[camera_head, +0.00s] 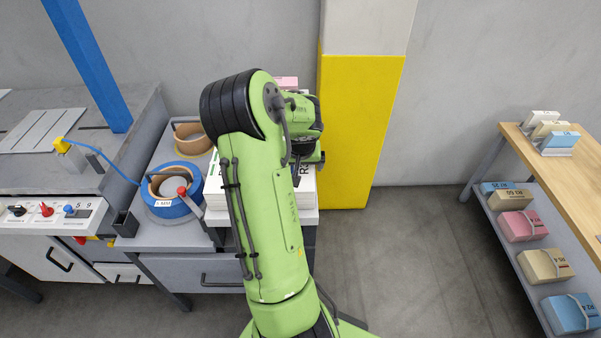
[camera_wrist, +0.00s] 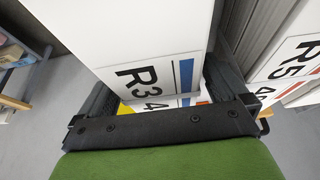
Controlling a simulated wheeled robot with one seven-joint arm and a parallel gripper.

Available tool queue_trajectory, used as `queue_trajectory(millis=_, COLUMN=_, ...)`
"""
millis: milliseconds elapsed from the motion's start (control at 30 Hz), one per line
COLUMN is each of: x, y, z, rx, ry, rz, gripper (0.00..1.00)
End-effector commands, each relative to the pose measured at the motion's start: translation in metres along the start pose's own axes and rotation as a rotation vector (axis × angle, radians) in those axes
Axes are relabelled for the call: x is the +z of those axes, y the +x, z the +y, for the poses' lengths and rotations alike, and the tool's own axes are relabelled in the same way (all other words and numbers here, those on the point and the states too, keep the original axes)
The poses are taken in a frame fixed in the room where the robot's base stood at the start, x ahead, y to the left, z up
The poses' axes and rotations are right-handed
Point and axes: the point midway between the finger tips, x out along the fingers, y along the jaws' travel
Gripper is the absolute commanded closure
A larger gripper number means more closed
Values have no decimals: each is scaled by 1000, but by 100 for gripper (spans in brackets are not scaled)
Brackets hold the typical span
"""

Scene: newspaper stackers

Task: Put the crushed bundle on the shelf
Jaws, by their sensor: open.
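In the wrist view a white block with a label reading R3 4 (camera_wrist: 140,76) and a blue stripe lies between the fingers of my gripper (camera_wrist: 158,92), which is open around it. Whether the fingers touch it is unclear. A second white block marked R5 (camera_wrist: 297,62) stands just to the right. In the head view my arm covers most of the white stack (camera_head: 303,197) on the grey bench, and the gripper is largely hidden. The shelf (camera_head: 508,252) under the wooden table at right holds several strapped bundles. I cannot tell which bundle is crushed.
A blue tape roll (camera_head: 172,205) and a tan roll (camera_head: 193,138) sit left of my arm. A yellow pillar (camera_head: 357,130) stands behind. The wooden table (camera_head: 560,170) carries small upright cards (camera_head: 550,130). Open floor (camera_head: 420,260) lies between bench and shelf.

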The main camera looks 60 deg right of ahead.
Motion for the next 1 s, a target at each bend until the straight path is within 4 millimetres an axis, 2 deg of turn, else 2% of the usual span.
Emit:
queue_trajectory(millis=233, x=-1, y=4, z=0, rx=-1, ry=0, rz=2, gripper=0)
queue_trajectory(millis=867, x=0, y=3, z=0, rx=-1, ry=0, rz=1, gripper=96)
queue_trajectory(millis=900, x=-2, y=2, z=0, rx=-1, ry=0, rz=6, gripper=100)
queue_trajectory(millis=1000, x=-2, y=2, z=0, rx=-1, ry=0, rz=6, gripper=100)
